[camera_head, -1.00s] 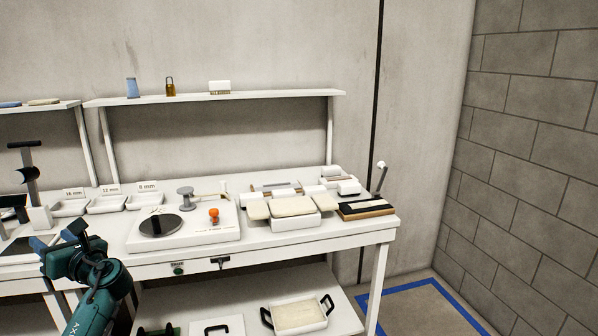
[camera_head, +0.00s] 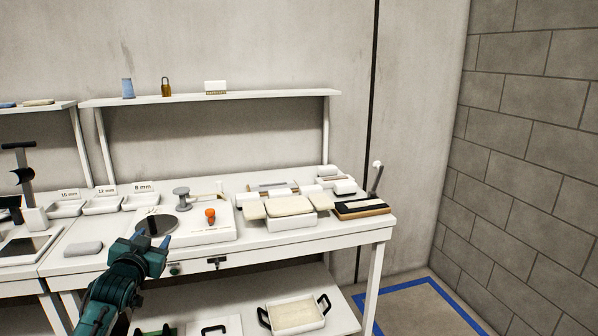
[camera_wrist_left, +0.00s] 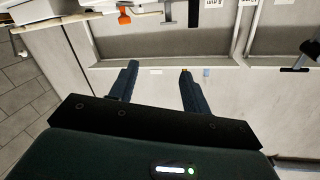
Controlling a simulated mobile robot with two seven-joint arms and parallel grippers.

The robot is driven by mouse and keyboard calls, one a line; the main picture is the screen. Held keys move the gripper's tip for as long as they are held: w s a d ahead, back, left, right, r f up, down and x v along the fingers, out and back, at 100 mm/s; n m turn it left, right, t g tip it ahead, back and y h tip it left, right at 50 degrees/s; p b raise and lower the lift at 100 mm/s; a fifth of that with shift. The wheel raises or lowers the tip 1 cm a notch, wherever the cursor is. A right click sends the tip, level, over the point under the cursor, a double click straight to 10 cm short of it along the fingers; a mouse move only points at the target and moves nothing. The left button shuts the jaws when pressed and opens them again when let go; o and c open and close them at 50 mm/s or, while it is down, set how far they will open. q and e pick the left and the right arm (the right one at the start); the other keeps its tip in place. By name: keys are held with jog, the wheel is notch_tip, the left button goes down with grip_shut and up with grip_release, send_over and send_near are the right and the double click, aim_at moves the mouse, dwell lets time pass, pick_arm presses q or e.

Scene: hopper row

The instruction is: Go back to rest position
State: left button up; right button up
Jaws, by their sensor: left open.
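My left gripper (camera_head: 152,240) comes in from the lower left in the head view, in front of the white worktable (camera_head: 330,226) by its front edge. Part of it overlaps the dark round plate of the white device (camera_head: 208,236). In the left wrist view its two dark fingers (camera_wrist_left: 157,82) stand apart with nothing between them. My right gripper does not show in either view.
On the table are an orange knob (camera_head: 210,214), white labelled trays (camera_head: 102,205), a grey pad (camera_head: 83,248) and a lever device (camera_head: 362,208). A shelf (camera_head: 270,95) stands behind. A handled tray (camera_head: 296,315) sits below. Floor at the right is clear.

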pick_arm(q)
jog(key=s+d+f+m+g+h, duration=0.1)
jog(key=s+d+f+g, duration=0.1)
jog(key=s+d+f, duration=0.5)
jog(key=s+d+f+g+h, duration=0.15)
jog(key=s+d+f, duration=0.25)
jog(key=s+f, duration=0.55)
jog(key=s+d+f+g, duration=0.1)
jog(key=s+d+f, duration=0.1)
jog(key=s, duration=0.5)
jog(key=s+d+f+g+h, duration=0.1)
jog(key=s+d+f, duration=0.2)
jog(key=s, duration=0.4)
jog(key=s+d+f+g+h, duration=0.1)
jog(key=s+d+f, duration=0.2)
jog(key=s, duration=0.5)
jog(key=shift+d+f+n, duration=0.15)
jog(key=shift+d+n, duration=0.15)
jog(key=shift+d, duration=0.35)
